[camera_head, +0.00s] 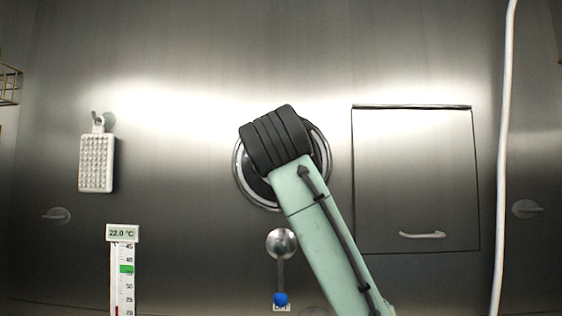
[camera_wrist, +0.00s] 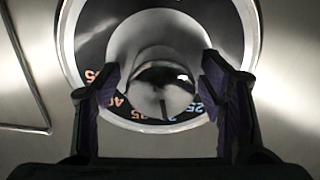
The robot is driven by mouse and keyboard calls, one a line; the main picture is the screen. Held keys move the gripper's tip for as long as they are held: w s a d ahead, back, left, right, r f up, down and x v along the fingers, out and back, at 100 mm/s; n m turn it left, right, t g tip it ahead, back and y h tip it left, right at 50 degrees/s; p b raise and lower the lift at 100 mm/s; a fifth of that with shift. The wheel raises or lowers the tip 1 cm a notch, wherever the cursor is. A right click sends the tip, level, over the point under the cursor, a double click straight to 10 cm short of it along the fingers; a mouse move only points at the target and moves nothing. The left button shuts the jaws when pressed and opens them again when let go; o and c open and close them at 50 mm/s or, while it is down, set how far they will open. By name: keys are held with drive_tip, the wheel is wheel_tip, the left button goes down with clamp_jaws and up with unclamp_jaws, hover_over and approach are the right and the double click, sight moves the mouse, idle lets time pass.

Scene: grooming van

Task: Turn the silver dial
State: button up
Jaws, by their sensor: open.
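The silver dial (camera_wrist: 160,85) is a round shiny knob in the middle of the wrist view. A black scale ring (camera_wrist: 88,48) with orange and blue numbers surrounds it, inside a silver rim. My gripper (camera_wrist: 163,85) is open, with one dark finger on each side of the knob. I cannot tell whether the fingers touch it. In the head view, my arm's black wrist covers most of the dial, and only parts of its ring (camera_head: 241,172) show. My fingers are hidden there.
A lever with a blue knob (camera_head: 280,299) is below the dial. A panel door (camera_head: 415,170) with a white handle is to the right, and a white hose (camera_head: 505,150) beyond it. A thermometer (camera_head: 123,270) and a white brush-like pad (camera_head: 96,163) are at left.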

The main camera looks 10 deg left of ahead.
drive_tip(key=v, duration=1.2)
idle(0.5)
